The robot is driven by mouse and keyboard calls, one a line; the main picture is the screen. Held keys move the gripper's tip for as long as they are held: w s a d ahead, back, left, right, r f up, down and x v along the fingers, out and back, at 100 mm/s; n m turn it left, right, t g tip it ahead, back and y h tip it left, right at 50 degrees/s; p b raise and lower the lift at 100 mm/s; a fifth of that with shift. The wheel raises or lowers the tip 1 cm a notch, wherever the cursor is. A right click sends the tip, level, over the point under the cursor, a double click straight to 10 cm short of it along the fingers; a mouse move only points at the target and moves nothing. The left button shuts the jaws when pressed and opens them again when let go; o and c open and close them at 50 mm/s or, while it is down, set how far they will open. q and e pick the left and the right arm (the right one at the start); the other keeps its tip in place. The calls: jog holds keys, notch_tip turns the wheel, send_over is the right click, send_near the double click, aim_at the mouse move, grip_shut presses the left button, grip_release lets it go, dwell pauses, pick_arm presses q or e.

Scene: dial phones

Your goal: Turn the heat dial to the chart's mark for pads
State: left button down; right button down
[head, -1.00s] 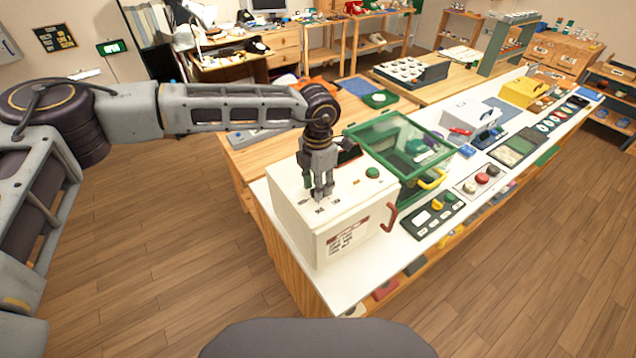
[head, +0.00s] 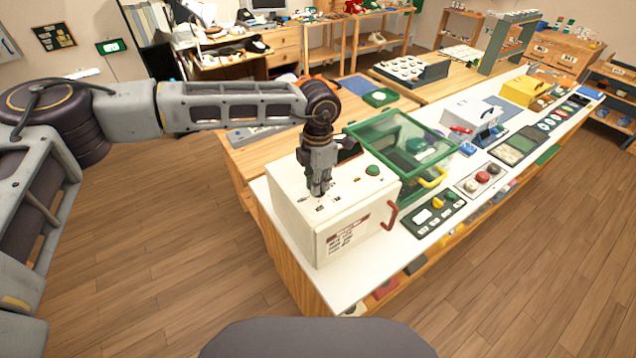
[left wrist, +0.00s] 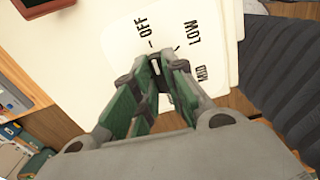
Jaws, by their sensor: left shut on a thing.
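The cream heater box (head: 290,190) stands at the near end of the white counter. My left gripper (head: 320,192) points down onto its top and is shut on the heat dial. The dial is mostly hidden by the fingers; in the left wrist view, a dark piece with a white line shows between the fingertips (left wrist: 156,66). Which mark the dial points at I cannot tell. The chart (head: 347,236) is on the box's front; its text is too small to read. My right gripper is not in view.
A red handle (head: 391,216) sticks out at the box's front right, and a green button (head: 373,170) is on its top. A green-framed clear case (head: 405,148) stands close behind. A dark panel with knobs (head: 433,215) lies to the right.

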pick_arm(q)
jog(key=shift+f+m+b, duration=0.1)
jog(key=shift+m+b, duration=1.5)
jog(key=shift+b, duration=0.15)
jog(key=m+b, duration=0.6)
jog(key=m, duration=0.2)
jog(key=shift+w+b, duration=0.1)
jog(key=shift+b, duration=0.25)
jog(key=shift+m, duration=0.5)
jog(key=shift+m+b, duration=0.75)
jog(key=shift+m, duration=0.35)
jog(key=shift+m+b, duration=0.45)
jog(key=shift+m, duration=0.65)
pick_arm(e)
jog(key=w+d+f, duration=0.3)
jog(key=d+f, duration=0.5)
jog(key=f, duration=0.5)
pick_arm(q)
jog(key=m+b, duration=0.1)
jog(key=m, duration=0.2)
jog(key=shift+m, duration=1)
jog(key=shift+r+m+b, duration=0.2)
jog(key=shift+m+b, duration=0.15)
jog(key=shift+m, duration=0.45)
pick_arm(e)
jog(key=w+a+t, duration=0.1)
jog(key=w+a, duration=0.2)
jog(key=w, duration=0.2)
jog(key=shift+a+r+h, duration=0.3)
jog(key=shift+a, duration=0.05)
